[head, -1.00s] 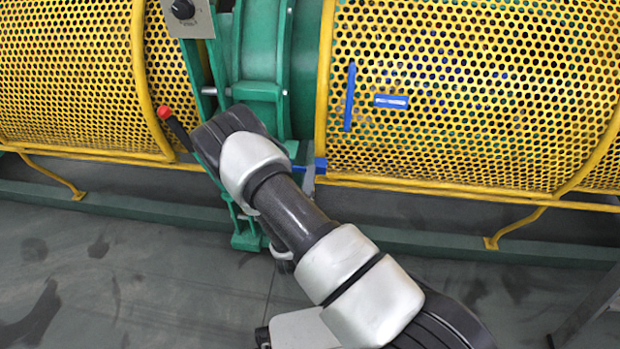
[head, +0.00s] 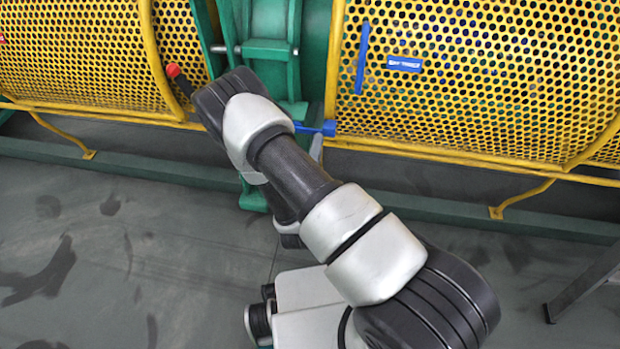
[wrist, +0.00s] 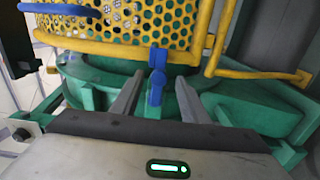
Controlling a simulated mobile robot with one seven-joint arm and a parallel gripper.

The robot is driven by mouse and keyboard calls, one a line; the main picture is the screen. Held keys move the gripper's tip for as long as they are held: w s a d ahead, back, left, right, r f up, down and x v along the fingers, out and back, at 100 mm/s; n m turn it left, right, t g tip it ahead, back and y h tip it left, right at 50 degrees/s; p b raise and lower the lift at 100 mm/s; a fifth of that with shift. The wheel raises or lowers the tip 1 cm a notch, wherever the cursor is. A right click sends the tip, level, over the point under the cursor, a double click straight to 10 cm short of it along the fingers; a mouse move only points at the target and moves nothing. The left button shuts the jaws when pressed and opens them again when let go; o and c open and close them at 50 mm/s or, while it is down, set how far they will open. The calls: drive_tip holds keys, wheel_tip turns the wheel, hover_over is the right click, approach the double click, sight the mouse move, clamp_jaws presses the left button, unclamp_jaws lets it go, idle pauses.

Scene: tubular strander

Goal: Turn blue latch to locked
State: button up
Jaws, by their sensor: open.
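The blue latch (wrist: 157,75) is at the lower edge of the yellow perforated guard (wrist: 110,25). In the wrist view it points roughly along the fingers, with a block at its top and a rounded lower end. My gripper (wrist: 157,92) is open, one grey finger on each side of the latch. Gaps show on both sides, so I see no clear contact. In the head view the latch (head: 328,128) shows just right of my arm, which hides part of it and most of my gripper.
A red-tipped lever (head: 174,71) stands left of my arm. Yellow rails (head: 440,153) and the green frame (head: 270,60) are close by. The floor in front is mostly clear.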

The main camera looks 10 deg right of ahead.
drive_tip(key=p+v, duration=0.1)
drive_tip(key=v, duration=1.2)
drive_tip(key=shift+s+p, duration=0.35)
drive_tip(key=shift+a, duration=0.1)
